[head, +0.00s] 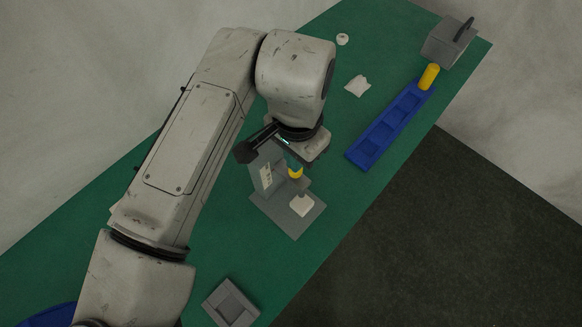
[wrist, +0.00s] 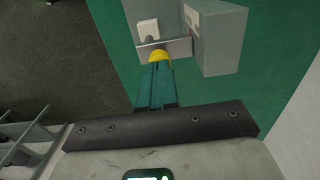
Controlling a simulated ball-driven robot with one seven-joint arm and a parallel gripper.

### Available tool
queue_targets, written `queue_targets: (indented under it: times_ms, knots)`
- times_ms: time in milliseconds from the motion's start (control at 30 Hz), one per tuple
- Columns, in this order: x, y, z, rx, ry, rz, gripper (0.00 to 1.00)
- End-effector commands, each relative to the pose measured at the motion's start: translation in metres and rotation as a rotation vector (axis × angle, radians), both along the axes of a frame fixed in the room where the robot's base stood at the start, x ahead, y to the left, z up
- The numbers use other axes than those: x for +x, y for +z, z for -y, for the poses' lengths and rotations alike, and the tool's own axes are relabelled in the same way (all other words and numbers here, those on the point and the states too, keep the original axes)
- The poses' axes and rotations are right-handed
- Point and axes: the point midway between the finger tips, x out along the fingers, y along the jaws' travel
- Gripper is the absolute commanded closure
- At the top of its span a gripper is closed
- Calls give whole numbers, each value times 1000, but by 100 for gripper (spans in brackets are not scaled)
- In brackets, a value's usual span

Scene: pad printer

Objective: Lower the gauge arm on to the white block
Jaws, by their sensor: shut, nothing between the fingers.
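The gauge stand has a grey base (head: 288,218) and an upright post (head: 264,176) with a white scale; the post also shows in the wrist view (wrist: 220,42). The gauge arm (wrist: 178,47) is a thin grey bar reaching out from the post, with a yellow knob (head: 296,174) at its end. The white block (head: 301,204) sits on the base and shows beyond the bar in the wrist view (wrist: 147,28). The arm appears raised above it. My gripper (wrist: 160,70) is shut and empty, its tips at the yellow knob (wrist: 160,56); whether they touch I cannot tell.
A blue compartment tray (head: 388,128), a yellow cylinder (head: 429,76) and a grey box with a dark handle (head: 447,42) are at the upper right. A grey tray (head: 231,303) lies in front on the green table.

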Motion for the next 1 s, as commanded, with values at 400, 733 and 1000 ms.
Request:
queue_targets:
  times_ms: [400, 733, 1000]
  knots:
    - [0, -10, 0, -2, 0, 0, 100]
    - [0, -18, 0, -1, 1, -1, 100]
    - [0, -24, 0, 0, 1, 0, 100]
